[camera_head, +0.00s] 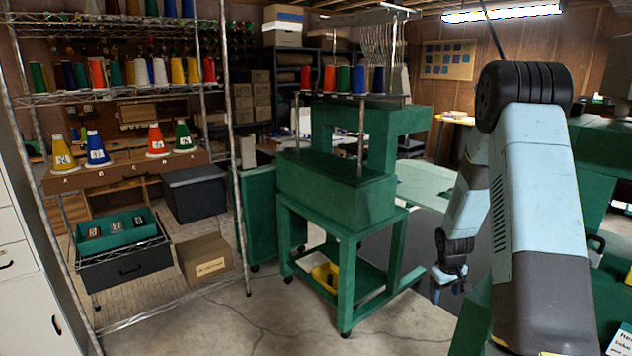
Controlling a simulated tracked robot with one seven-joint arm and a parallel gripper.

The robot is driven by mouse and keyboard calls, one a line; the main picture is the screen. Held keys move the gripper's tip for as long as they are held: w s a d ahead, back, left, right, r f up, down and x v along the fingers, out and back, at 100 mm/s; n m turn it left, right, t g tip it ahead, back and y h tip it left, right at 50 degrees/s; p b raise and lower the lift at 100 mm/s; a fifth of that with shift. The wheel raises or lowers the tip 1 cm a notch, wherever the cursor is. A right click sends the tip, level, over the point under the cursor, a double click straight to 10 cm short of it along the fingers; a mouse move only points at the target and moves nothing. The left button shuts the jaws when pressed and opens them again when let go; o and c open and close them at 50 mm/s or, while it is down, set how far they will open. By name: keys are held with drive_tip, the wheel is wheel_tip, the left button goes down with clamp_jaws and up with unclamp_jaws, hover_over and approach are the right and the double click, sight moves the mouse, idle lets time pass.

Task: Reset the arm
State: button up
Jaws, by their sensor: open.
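My arm, light blue with dark joints, rises at the right of the head view and bends down behind its own front link. My gripper (448,278) hangs low at the end of it, small and dark, over the dark grey surface right of the green machine. It is open, and I see nothing between its fingers. Part of the arm is hidden behind the large front link.
A green machine (345,190) on a wheeled stand fills the middle. A wire shelf (130,95) with thread cones stands at the left, above a black drawer (125,268) and a cardboard box (205,259). The concrete floor (230,325) in front is clear.

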drive_tip(key=s+a+r+m+t, duration=0.1)
drive_tip(key=s+a+r, duration=0.2)
drive_tip(key=r, duration=0.6)
drive_tip(key=s+a+r, duration=0.3)
drive_tip(key=s+r, duration=0.1)
drive_tip(key=r, duration=0.5)
drive_tip(key=s+a+r+m+t, duration=0.1)
drive_tip(key=s+a+r, duration=0.15)
drive_tip(key=r, duration=0.65)
drive_tip(key=s+a+r, duration=0.2)
drive_tip(key=s+r, duration=0.1)
drive_tip(key=s, duration=0.4)
drive_tip(key=s+a+r+t+y, duration=0.1)
drive_tip(key=s+a+r, duration=0.2)
drive_tip(key=s, duration=0.5)
drive_tip(key=s+a+r+m+t, duration=0.1)
drive_tip(key=s+a+r, duration=0.1)
drive_tip(key=s+r, duration=0.3)
drive_tip(key=s, duration=0.2)
drive_tip(key=shift+s+a+r, duration=0.25)
drive_tip(key=shift+s+a, duration=0.05)
drive_tip(key=shift+s, duration=0.05)
